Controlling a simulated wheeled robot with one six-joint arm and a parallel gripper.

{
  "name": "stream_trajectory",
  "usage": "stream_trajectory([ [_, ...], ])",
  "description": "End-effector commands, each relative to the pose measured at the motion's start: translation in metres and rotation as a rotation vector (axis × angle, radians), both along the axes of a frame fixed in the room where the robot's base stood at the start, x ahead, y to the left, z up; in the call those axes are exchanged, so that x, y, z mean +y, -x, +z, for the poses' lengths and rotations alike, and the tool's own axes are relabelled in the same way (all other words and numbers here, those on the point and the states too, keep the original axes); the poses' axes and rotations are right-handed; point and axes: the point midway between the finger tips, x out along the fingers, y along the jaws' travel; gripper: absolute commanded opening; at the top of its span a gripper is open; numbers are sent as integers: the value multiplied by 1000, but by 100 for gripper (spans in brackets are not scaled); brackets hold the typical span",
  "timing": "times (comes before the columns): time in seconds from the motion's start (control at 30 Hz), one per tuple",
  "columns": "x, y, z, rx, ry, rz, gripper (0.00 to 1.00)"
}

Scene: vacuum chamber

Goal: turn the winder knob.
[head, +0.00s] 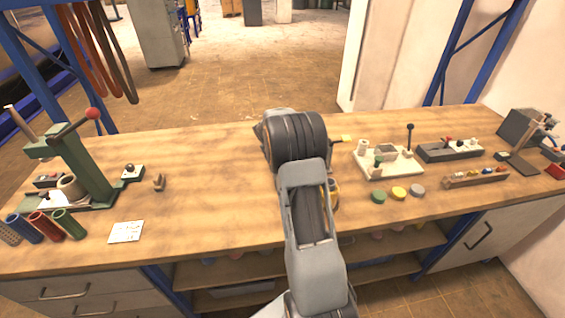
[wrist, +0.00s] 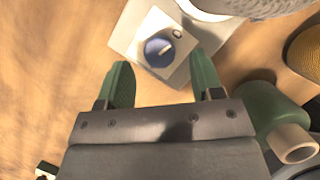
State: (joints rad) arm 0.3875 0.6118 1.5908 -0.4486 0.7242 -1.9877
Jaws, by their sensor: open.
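The winder knob (wrist: 159,51) is a round blue knob with a pale pointer line, set on a white square panel (wrist: 172,24) in the wrist view. My gripper (wrist: 160,59) is open, with one green finger on each side of the knob in the picture. Gaps show between the fingers and the knob. I cannot tell how far above the knob the tips are. In the head view, my own arm hides the gripper and the knob.
In the wrist view, a green part with a beige tube (wrist: 292,143) is close on the right. In the head view, a white-based fixture (head: 385,162) and coloured discs (head: 398,193) lie right of my arm. A green press (head: 80,160) stands left; the bench (head: 215,190) between is mostly clear.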

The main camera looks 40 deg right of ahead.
Motion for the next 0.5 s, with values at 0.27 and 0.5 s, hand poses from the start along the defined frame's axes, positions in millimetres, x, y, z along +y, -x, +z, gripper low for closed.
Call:
stream_trajectory([
  [0.27, -10, -4, -25, -2, 1, -1, 60],
  [0.5, -11, -4, -29, -2, 1, -1, 60],
])
